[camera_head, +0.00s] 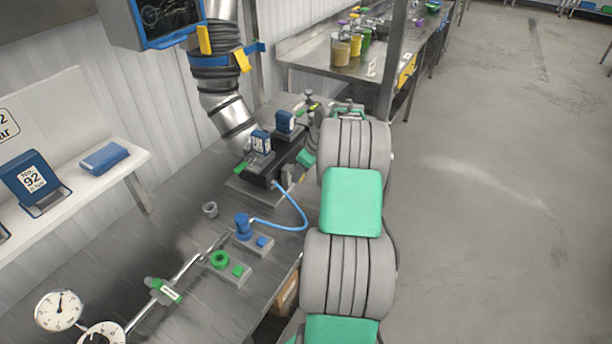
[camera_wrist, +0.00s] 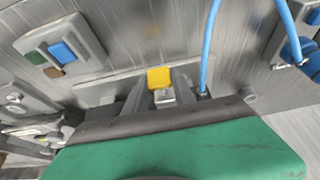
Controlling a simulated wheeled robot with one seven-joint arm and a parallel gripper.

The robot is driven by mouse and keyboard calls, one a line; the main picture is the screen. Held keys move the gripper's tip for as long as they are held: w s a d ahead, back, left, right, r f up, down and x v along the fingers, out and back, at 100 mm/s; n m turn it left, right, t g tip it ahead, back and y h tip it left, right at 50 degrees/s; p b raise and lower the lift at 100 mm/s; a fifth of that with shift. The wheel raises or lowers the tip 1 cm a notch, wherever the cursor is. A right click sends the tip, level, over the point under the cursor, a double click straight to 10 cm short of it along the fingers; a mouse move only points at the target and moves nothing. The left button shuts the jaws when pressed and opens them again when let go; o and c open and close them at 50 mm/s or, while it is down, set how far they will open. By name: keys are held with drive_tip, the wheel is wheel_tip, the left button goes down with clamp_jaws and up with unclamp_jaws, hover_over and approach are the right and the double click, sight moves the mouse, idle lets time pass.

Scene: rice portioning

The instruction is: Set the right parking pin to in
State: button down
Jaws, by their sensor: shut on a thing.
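In the wrist view my gripper (camera_wrist: 162,96) is shut on a small grey piece with a yellow top (camera_wrist: 159,77). This piece sits between the two grey fingers, low against a metal surface. It looks like a parking pin, but I cannot tell for sure that it is the right one. In the head view a black fixture (camera_head: 262,172) with blue-framed tags (camera_head: 261,142) stands on the bench. My arm reaches along its right side, and my fingertips and the held piece are hidden there. A green handle (camera_head: 241,167) shows at the fixture's left end.
A blue hose (camera_head: 297,207) runs from the fixture to a blue fitting (camera_head: 243,226). It passes close to my right finger in the wrist view (camera_wrist: 210,45). The floor at right is clear.

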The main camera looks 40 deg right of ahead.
drive_tip(key=c, duration=1.3)
unclamp_jaws()
drive_tip(key=shift+w+a+r, duration=0.1)
drive_tip(key=shift+w+a, duration=0.1)
drive_tip(key=shift+w, duration=0.1)
drive_tip(key=shift+o, duration=1.3)
drive_tip(key=shift+s+d, duration=0.1)
drive_tip(key=b+v, duration=0.1)
drive_tip(key=v, duration=0.6)
drive_tip(key=shift+s+r, duration=0.2)
drive_tip(key=shift+r, duration=0.1)
